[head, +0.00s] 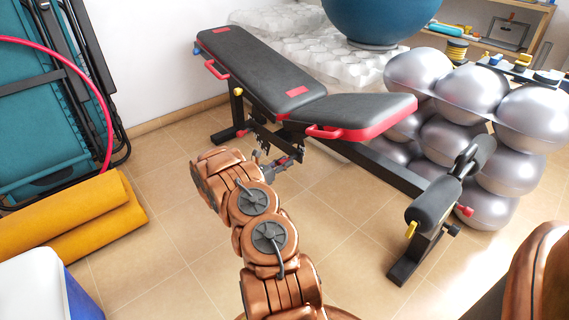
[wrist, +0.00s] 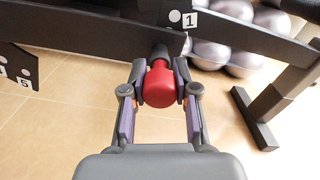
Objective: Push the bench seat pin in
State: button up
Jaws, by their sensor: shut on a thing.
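The bench seat pin (wrist: 159,86) has a red knob and a dark shaft at the bench frame, beside the hole marked 1. My gripper (wrist: 160,80) is shut on the red knob, one finger on each side, in the wrist view. In the head view, my gripper (head: 276,165) reaches under the bench seat, and the pin is too small there to make out clearly. The bench (head: 262,72) has a black back pad and a black seat pad (head: 362,108) with red edges. The wrist view does not show how deep the pin sits.
Silver balls (head: 470,90) are stacked right of the bench. A blue ball (head: 375,18) and white packing (head: 290,30) stand behind it. Yellow rolled mats (head: 75,215) and folded teal loungers (head: 50,115) are at the left. Tiled floor in front is clear.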

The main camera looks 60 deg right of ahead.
grip_shut()
jog(key=shift+w+a+p, duration=0.1)
jog(key=shift+a+p, duration=0.45)
jog(key=shift+p, duration=0.05)
jog(key=o, duration=0.7)
grip_release()
jog(key=shift+o, duration=0.2)
jog(key=v, duration=1.2)
